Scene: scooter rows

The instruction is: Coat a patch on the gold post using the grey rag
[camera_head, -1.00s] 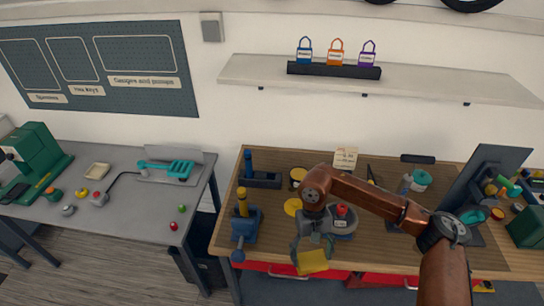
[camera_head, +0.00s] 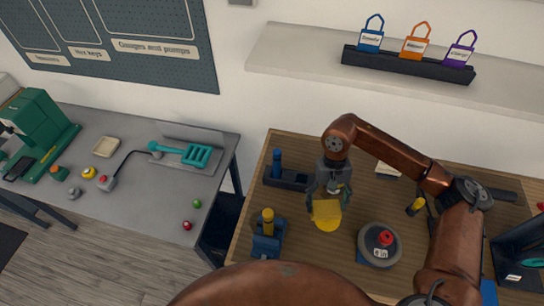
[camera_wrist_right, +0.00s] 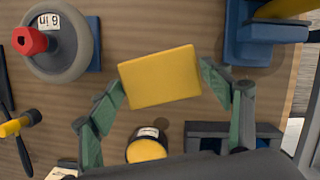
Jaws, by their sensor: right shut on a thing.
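The gold post (camera_head: 267,222) stands upright in a blue vise (camera_head: 266,246) at the bench's left front. Part of the post shows at the top right in the right wrist view (camera_wrist_right: 285,8). My right gripper (camera_head: 328,198) is shut on a flat yellow pad (camera_head: 326,214), held over the bench to the right of the post and apart from it. The pad also shows in the right wrist view (camera_wrist_right: 160,77), between both fingertips. I see no grey rag; this pad looks yellow. I cannot make out a patch on the post. My left gripper is not in view.
A round tin with a yellow top (camera_wrist_right: 146,150) stands near the gripper. A grey wheel with a red knob (camera_head: 380,244) sits to the right. A shelf with several padlocks (camera_head: 415,45) hangs above. A grey table (camera_head: 130,210) stands left.

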